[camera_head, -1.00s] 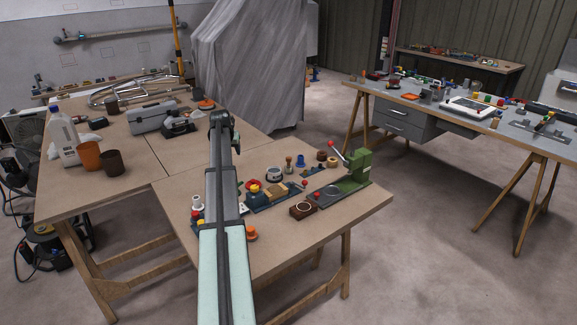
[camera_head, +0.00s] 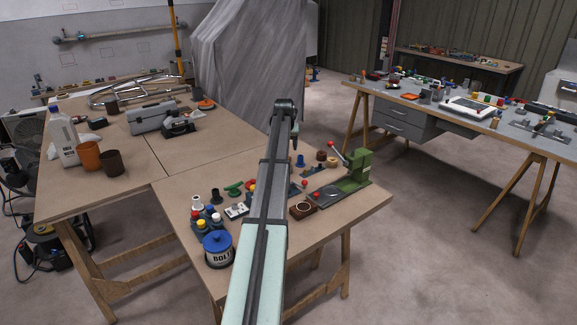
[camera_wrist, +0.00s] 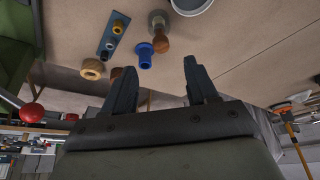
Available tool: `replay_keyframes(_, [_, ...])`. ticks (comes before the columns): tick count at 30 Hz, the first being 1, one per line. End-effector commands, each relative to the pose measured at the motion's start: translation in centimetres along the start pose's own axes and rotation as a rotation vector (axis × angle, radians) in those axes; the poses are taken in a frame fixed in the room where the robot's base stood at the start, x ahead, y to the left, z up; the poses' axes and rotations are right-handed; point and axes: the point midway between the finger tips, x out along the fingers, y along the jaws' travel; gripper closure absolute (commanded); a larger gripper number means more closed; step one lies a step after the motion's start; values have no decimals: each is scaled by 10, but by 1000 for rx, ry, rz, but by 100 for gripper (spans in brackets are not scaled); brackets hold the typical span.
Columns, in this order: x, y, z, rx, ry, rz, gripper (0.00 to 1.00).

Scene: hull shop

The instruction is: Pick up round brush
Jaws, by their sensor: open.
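What looks like the round brush, a grey round head with a brown wooden knob (camera_wrist: 161,44), stands on the table in the wrist view, near the top middle. It is just past the gap between my fingertips, apart from them. In the head view my arm hides it. My gripper (camera_wrist: 158,76) is open and empty, with its two dark fingers spread. In the head view the gripper is mostly hidden by my own arm above the front table.
A blue flanged piece (camera_wrist: 145,54) stands close beside the brush. A brass ring (camera_wrist: 93,69) and a dark plate with small fittings (camera_wrist: 112,37) are nearby. A green press (camera_head: 349,172) is to the right; a blue-lidded bolt tin (camera_head: 218,250) is at the front left.

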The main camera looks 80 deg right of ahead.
Motion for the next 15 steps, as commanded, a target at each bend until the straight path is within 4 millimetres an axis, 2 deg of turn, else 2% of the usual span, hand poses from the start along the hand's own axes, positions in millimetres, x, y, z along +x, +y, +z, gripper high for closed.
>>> replay_keyframes(1, [11,0,0,0,-3,0,42])
replay_keyframes(6, [39,0,-1,0,-2,0,42])
replay_keyframes(15, [56,0,-2,0,0,0,42])
